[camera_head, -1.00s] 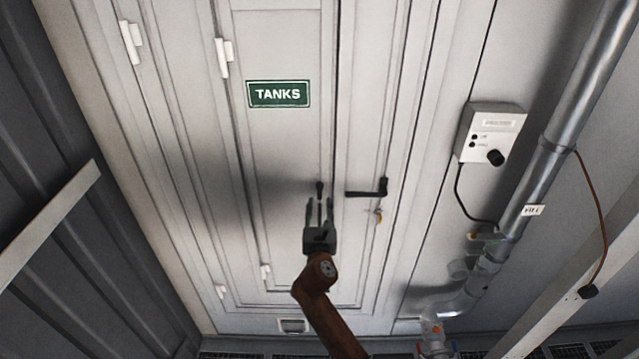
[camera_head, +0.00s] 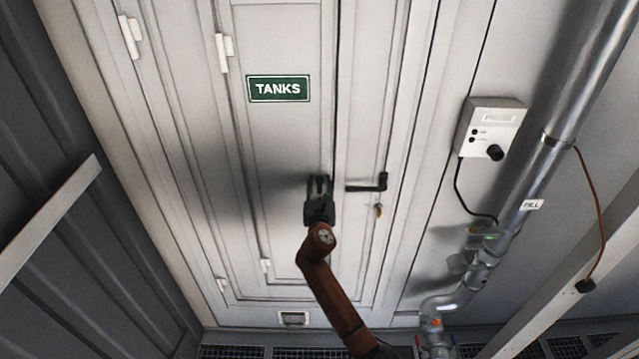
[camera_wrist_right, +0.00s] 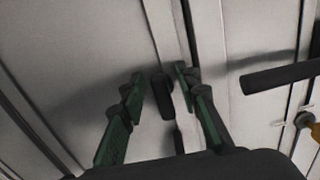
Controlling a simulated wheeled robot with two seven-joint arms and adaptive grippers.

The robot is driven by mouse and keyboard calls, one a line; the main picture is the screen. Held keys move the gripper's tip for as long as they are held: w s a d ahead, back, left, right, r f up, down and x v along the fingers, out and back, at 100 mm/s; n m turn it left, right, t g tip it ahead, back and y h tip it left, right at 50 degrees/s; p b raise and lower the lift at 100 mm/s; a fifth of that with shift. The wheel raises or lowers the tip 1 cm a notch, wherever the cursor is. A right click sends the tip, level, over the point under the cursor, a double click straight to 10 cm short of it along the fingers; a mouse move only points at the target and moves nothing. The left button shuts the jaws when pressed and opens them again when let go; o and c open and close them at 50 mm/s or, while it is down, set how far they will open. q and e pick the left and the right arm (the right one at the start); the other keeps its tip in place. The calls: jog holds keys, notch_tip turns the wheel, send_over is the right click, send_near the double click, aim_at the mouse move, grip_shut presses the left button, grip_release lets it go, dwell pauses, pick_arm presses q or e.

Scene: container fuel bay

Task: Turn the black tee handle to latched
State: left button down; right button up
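The small black tee handle (camera_wrist_right: 162,92) is on the white TANKS door; in the right wrist view it lies between my fingers. In the head view it is hidden behind my right gripper (camera_head: 319,181), or cannot be told apart from it. In the wrist view my right gripper (camera_wrist_right: 162,80) is open, with one finger on each side of the handle and gaps showing. Whether a fingertip touches it I cannot tell. My left gripper is not in view.
A black lever handle (camera_head: 368,187) sits just right of my gripper, also in the wrist view (camera_wrist_right: 282,78), with a brass-coloured tag (camera_head: 378,211) below. A control box (camera_head: 490,130) and a metal pipe (camera_head: 560,125) are further right. A green TANKS sign (camera_head: 278,88) is above.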

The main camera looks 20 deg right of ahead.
grip_shut()
jog(key=shift+m, duration=0.3)
jog(key=m, duration=0.2)
jog(key=shift+s+d+m, duration=0.1)
jog(key=shift+d+m, duration=0.1)
jog(key=shift+m, duration=0.2)
jog(key=m, duration=0.1)
jog(key=m+b, duration=0.1)
jog(key=m, duration=0.1)
jog(key=shift+d+f+m, duration=0.2)
jog(key=shift+m, duration=0.1)
jog(key=m+b, duration=0.2)
jog(key=m, duration=0.1)
jog(key=m+b, duration=0.1)
jog(key=m, duration=0.1)
jog(key=shift+s+d+f, duration=0.1)
jog(key=shift+d+f, duration=0.1)
jog(key=shift+f, duration=0.05)
jog(key=m, duration=0.1)
jog(key=m+b, duration=0.1)
jog(key=m, duration=0.1)
jog(key=shift+f+m+b, duration=0.2)
jog(key=shift+m+b, duration=0.65)
jog(key=shift+m, duration=0.55)
